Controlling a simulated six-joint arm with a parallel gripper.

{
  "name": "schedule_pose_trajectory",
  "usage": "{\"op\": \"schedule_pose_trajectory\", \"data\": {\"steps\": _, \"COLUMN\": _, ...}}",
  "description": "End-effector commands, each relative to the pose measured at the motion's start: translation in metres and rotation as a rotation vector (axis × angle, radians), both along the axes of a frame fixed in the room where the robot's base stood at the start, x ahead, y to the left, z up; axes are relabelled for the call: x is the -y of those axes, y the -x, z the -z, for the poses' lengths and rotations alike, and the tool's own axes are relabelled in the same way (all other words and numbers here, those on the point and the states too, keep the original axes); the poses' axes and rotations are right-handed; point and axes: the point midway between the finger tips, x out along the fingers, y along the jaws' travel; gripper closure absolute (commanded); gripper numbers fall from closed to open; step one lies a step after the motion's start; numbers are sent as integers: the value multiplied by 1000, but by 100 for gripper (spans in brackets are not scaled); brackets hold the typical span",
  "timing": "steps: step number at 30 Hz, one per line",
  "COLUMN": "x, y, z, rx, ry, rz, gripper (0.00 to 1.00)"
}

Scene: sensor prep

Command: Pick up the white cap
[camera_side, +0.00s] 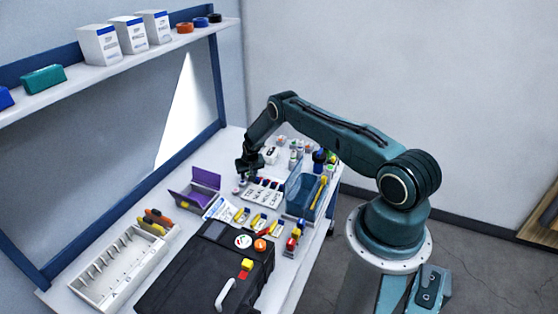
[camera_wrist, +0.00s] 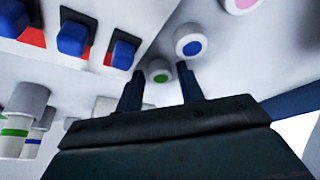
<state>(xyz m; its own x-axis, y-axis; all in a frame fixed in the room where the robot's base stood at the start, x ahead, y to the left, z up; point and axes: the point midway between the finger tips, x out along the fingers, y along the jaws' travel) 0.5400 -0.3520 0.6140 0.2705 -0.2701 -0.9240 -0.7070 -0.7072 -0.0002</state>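Several small round white caps with coloured centres lie on the pale surface in the wrist view. One has a blue centre (camera_wrist: 190,41), one a green centre (camera_wrist: 159,75), and one a pink centre (camera_wrist: 243,4) is cut off at the top edge. Which one is the task's white cap I cannot tell. My gripper (camera_wrist: 160,68) is open, and the green-centred cap shows between its two dark fingertips. The blue-centred cap shows just beyond the right fingertip. In the side view my gripper (camera_side: 243,178) is low over the bench; the caps there are too small to tell apart.
In the side view, a purple-lidded box (camera_side: 205,180), a blue bin (camera_side: 302,195) and a black case (camera_side: 205,270) crowd the bench.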

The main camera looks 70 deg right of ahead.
Motion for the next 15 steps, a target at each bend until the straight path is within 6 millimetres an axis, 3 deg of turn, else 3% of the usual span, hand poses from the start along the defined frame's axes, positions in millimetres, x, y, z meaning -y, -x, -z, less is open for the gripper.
{"op": "schedule_pose_trajectory", "data": {"steps": 4, "x": 0, "y": 0, "z": 0, "rx": 0, "ry": 0, "rz": 0, "gripper": 64}}
{"op": "schedule_pose_trajectory", "data": {"steps": 9, "x": 0, "y": 0, "z": 0, "rx": 0, "ry": 0, "rz": 0, "gripper": 95}}
{"op": "schedule_pose_trajectory", "data": {"steps": 15, "x": 0, "y": 0, "z": 0, "rx": 1, "ry": 1, "rz": 0, "gripper": 95}}
